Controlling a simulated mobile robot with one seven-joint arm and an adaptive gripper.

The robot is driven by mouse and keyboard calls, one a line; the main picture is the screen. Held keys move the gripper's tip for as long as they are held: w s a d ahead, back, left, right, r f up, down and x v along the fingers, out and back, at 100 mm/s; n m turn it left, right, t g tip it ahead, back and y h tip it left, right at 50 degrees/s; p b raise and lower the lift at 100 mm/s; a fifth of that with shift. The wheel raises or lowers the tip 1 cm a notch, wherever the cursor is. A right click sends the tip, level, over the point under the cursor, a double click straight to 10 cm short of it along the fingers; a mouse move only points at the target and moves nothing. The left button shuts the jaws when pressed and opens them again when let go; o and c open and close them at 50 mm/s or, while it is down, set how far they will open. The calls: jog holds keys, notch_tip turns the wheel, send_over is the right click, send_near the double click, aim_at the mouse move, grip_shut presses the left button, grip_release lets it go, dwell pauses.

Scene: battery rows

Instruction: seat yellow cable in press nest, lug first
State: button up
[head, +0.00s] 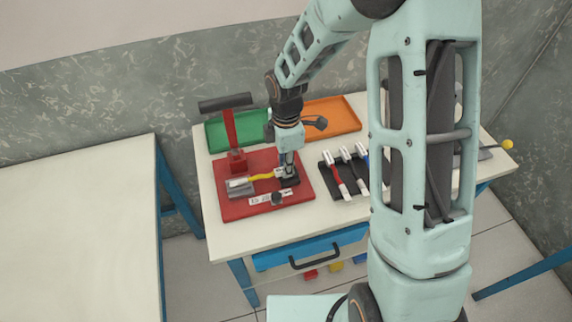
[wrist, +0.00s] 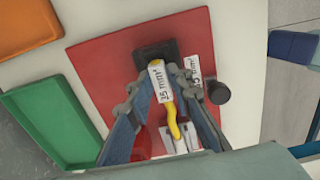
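The yellow cable (head: 262,177) lies across the red press base (head: 302,205), level or nearly so. Its left end reaches the grey press nest (head: 240,190); whether the lug is fully down in it is too small to tell. Its other end carries a white "25 mm²" label, over a black block (wrist: 152,50). My gripper (head: 288,180) is low over this end. In the wrist view, its fingers (wrist: 161,78) converge on the labelled end and look shut on it. The yellow cable (wrist: 172,121) runs from the fingers to the pale metal nest (wrist: 187,140).
The press lever (head: 231,128) stands upright behind the nest. A green tray (head: 212,140) and an orange tray (head: 352,121) lie behind. A dark rack (head: 325,180) with several cables stands right of the base. A black knob (head: 277,198) sits at the base's front. The left table is bare.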

jog(key=shift+o, duration=0.9)
jog(key=shift+s+f, duration=0.2)
jog(key=shift+f, duration=0.3)
jog(key=shift+r, duration=0.2)
